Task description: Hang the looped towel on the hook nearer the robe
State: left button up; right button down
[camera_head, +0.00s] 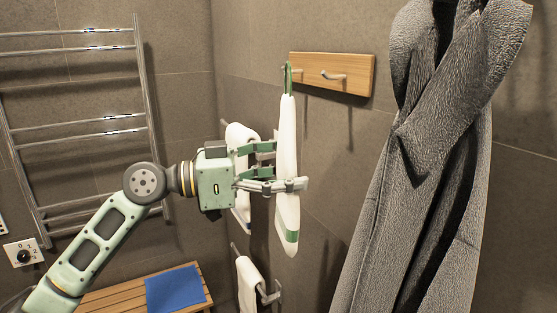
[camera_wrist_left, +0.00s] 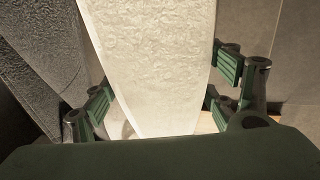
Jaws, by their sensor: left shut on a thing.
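The looped towel (camera_head: 287,150) is white with a green band near its lower end and a green loop (camera_head: 288,79) on top. It hangs upright in my left gripper (camera_head: 281,167), which is shut on it around mid-height. The wrist view shows the white towel (camera_wrist_left: 152,60) between the two fingers. A wooden board (camera_head: 307,62) on the wall carries two metal hooks. The hook nearer the robe (camera_head: 334,76) is bare, to the right of the loop. The loop overlaps the other hook in the picture; I cannot tell whether they touch. My right gripper is out of view.
A grey robe (camera_head: 428,150) hangs at the right, close to the board. Other white towels (camera_head: 238,135) (camera_head: 249,285) hang on the wall behind and below my gripper. A chrome towel rack (camera_head: 145,100) stands at the left. A blue cloth (camera_head: 174,289) lies on a slatted wooden bench (camera_head: 110,297).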

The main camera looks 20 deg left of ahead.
aim_at(345, 167)
pick_arm(q)
jog(key=shift+w+d+p, duration=0.15)
jog(key=shift+w+p, duration=0.3)
jog(key=shift+w+d, duration=0.2)
jog(key=shift+d, duration=0.05)
jog(key=shift+w+d+f+p, duration=0.15)
jog(key=shift+w+d+p, duration=0.9)
jog(key=shift+w+p, duration=0.25)
jog(key=shift+w+d+f+p, duration=0.1)
jog(key=shift+w+d+p, duration=0.95)
jog(key=shift+w+p, duration=0.2)
jog(key=shift+w+d+f+b, duration=0.35)
jog(key=shift+w+f+b, duration=0.05)
jog(key=shift+f+b, duration=0.2)
jog(key=shift+w+f+b, duration=0.1)
jog(key=shift+w+b, duration=0.05)
jog(key=shift+b, duration=0.2)
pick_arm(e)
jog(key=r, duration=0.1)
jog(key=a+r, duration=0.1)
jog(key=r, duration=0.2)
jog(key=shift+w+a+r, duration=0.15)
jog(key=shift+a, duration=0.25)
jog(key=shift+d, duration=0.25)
pick_arm(q)
jog(key=o, duration=1.2)
